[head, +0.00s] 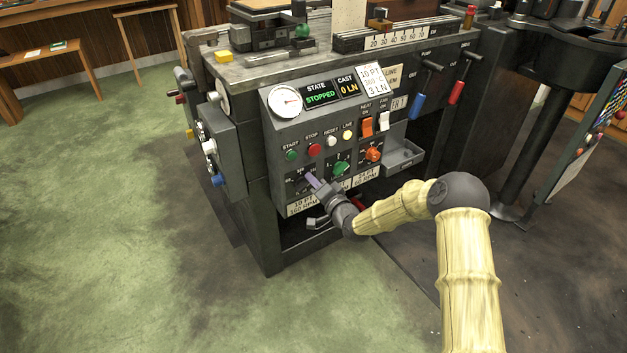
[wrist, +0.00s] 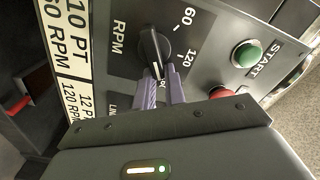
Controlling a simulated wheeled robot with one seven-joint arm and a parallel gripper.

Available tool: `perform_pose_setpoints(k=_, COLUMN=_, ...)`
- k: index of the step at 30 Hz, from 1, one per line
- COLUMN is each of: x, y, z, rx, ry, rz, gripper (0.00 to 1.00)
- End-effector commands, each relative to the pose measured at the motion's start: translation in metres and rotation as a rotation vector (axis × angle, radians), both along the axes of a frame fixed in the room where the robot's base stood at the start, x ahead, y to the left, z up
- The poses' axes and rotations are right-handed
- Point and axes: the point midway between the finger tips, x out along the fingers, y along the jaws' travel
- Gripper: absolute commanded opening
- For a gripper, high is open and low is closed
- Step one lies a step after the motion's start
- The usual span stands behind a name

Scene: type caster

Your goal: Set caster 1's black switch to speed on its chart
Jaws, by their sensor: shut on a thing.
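The black switch (wrist: 152,45) is a round knob on a grey dial plate in the wrist view. RPM, 60 and 120 show around it. Its white pointer mark is toward the lower side of the picture, past 120; any number beyond is hidden by my gripper. My gripper (wrist: 161,88) is shut on the knob with its grey-purple fingers. In the head view, my gripper (head: 315,184) is at the panel's lower left and covers most of the knob. A card (head: 372,80) reads 10 PT, 3 LN.
A green START button (wrist: 246,54) and a red button (wrist: 222,92) lie close to my fingers. A green knob (head: 341,168) and an orange knob (head: 373,154) are to the right. The state display (head: 320,95) reads STOPPED. A small tray (head: 402,157) juts out at right.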

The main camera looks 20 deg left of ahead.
Motion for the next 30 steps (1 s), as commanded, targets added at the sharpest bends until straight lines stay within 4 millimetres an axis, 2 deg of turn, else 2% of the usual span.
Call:
perform_pose_setpoints(k=1, x=-0.0045, y=0.0017, z=-0.0072, rx=-0.005, ry=0.019, rz=0.009, gripper=0.00)
perform_pose_setpoints(k=12, x=-0.0048, y=0.0022, z=-0.0077, rx=-0.001, ry=0.023, rz=0.010, gripper=0.00)
perform_pose_setpoints(k=13, x=-0.0048, y=0.0022, z=-0.0077, rx=-0.001, ry=0.023, rz=0.010, gripper=0.14)
perform_pose_setpoints(k=16, x=-0.0048, y=0.0023, z=-0.0075, rx=-0.001, ry=0.023, rz=0.011, gripper=0.33)
perform_pose_setpoints(k=30, x=-0.0048, y=-0.0037, z=-0.0019, rx=0.004, ry=0.012, rz=0.003, gripper=0.34)
